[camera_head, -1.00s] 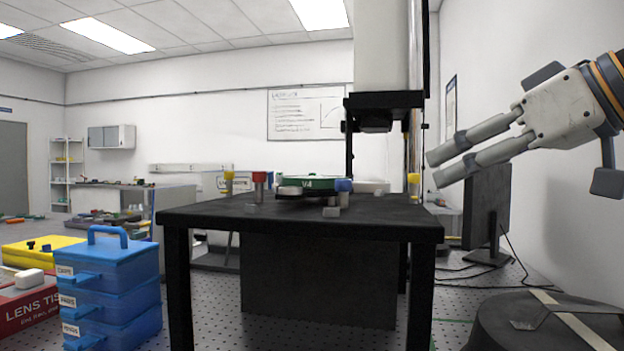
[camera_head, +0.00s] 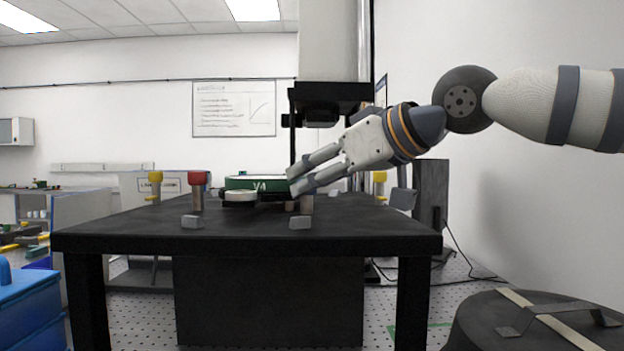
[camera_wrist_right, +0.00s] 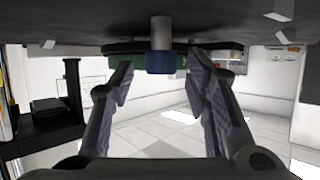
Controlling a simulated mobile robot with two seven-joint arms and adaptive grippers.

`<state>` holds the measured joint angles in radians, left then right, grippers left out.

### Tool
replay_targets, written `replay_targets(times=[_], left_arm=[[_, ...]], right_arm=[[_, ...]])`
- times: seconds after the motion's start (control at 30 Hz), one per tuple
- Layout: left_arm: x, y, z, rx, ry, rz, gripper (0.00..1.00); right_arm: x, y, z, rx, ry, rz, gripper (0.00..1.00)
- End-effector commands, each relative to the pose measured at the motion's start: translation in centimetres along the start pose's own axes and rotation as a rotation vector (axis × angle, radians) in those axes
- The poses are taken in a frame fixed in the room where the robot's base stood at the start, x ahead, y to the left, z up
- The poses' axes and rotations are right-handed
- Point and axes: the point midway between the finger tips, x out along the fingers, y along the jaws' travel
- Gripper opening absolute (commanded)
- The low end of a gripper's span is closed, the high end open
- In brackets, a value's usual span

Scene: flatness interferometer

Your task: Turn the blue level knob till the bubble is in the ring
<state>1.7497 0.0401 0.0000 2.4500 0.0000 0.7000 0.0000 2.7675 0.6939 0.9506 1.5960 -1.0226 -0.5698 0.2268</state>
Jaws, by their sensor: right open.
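The blue level knob (camera_wrist_right: 161,62) shows in the right wrist view on a pale post, between the two fingers of my right gripper (camera_wrist_right: 158,82). A gap shows on both sides of the knob. In the head view my right gripper (camera_head: 297,181) reaches in from the right and hides the knob; only its post (camera_head: 306,204) shows below the fingers. A green round stage (camera_head: 258,183) stands to the left of the fingertips. A small pale disc (camera_head: 240,196) sits at its front; I cannot make out a bubble or ring. My left gripper is not in view.
A black table (camera_head: 245,240) carries the stage. A red knob (camera_head: 197,178) and yellow knobs (camera_head: 155,177) (camera_head: 379,177) stand around it. Grey blocks (camera_head: 192,222) (camera_head: 300,222) lie near the front edge. A black column with a white housing (camera_head: 333,40) rises behind.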

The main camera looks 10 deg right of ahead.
Motion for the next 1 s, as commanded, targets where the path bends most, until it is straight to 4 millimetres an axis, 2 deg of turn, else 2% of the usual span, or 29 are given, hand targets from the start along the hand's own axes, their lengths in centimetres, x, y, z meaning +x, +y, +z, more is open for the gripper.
replay_targets(times=[0.13, 0.37, 0.57, 1.0], left_arm=[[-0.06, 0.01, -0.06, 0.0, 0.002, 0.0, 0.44], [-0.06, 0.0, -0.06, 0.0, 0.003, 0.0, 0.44], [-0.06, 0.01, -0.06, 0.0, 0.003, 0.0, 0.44], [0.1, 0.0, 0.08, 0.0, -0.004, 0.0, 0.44]], right_arm=[[1.08, -0.09, -0.16, -0.002, 0.004, 0.0, 0.43], [1.19, -0.08, -0.14, -0.002, 0.003, 0.0, 0.43], [1.18, -0.06, -0.13, -0.002, 0.003, 0.0, 0.0], [1.26, 0.21, -0.01, -0.026, 0.002, -0.071, 0.0]])
